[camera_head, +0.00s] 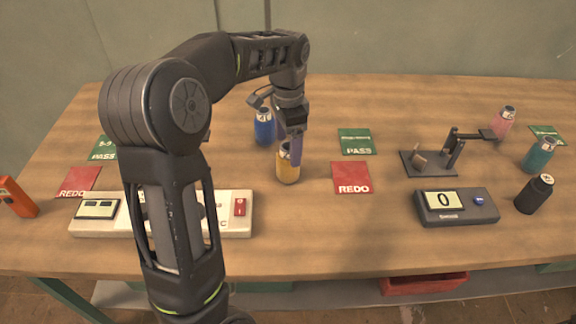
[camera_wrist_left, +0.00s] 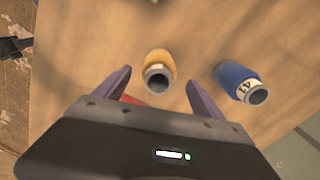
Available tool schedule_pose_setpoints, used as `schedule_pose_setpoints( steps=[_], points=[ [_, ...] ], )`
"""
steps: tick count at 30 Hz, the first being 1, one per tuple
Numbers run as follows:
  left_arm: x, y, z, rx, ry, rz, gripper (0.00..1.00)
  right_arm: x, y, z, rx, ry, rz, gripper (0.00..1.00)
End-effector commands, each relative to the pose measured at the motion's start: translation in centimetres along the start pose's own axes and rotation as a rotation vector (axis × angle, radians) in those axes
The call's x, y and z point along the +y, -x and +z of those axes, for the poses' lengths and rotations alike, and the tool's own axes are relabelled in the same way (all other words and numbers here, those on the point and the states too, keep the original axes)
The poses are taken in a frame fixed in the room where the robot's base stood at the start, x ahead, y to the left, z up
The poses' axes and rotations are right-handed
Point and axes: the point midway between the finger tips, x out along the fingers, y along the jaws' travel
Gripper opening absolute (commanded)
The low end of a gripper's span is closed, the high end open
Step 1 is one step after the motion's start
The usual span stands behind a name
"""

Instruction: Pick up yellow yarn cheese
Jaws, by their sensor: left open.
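The yellow yarn cheese (camera_head: 288,168) stands upright on the wooden table in the head view, with a pale band near its top. In the left wrist view the yellow yarn cheese (camera_wrist_left: 159,70) shows with its hollow core facing the camera, between the two fingers and a little beyond their tips. My left gripper (camera_head: 289,150) is over it, fingers pointing down; in the left wrist view the left gripper (camera_wrist_left: 160,78) is open with a gap on both sides of the yarn. My right gripper is not in view.
A blue yarn cheese (camera_head: 264,128) stands close behind the yellow one; it shows in the left wrist view (camera_wrist_left: 238,80). Red REDO (camera_head: 352,178) and green PASS (camera_head: 356,141) mats lie to the right. A white device (camera_head: 236,222) sits at front left, a dark counter box (camera_head: 470,207) at right.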

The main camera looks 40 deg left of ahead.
Motion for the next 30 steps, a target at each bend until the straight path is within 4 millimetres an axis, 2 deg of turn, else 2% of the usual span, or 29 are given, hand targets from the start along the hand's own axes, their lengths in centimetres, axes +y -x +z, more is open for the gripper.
schedule_pose_setpoints(
  steps=[5, 13, 23, 26, 30],
  points=[
    [0.0, -0.1, 0.0, -0.001, 0.0, 0.001, 0.79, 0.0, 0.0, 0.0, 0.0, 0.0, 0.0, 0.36],
    [0.1, -2.5, 0.0, -0.001, 0.0, 0.001, 0.79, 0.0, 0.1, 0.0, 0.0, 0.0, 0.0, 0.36],
    [0.1, -2.8, 0.0, 0.0, 0.0, 0.0, 0.79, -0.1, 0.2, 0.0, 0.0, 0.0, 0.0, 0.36],
    [0.2, -3.6, 0.0, -0.003, 0.0, 0.002, 0.79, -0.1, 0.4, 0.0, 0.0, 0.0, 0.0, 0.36],
    [0.4, -5.5, 0.0, -0.003, 0.0, 0.003, 0.79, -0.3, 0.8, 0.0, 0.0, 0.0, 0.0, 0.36]
  ],
)
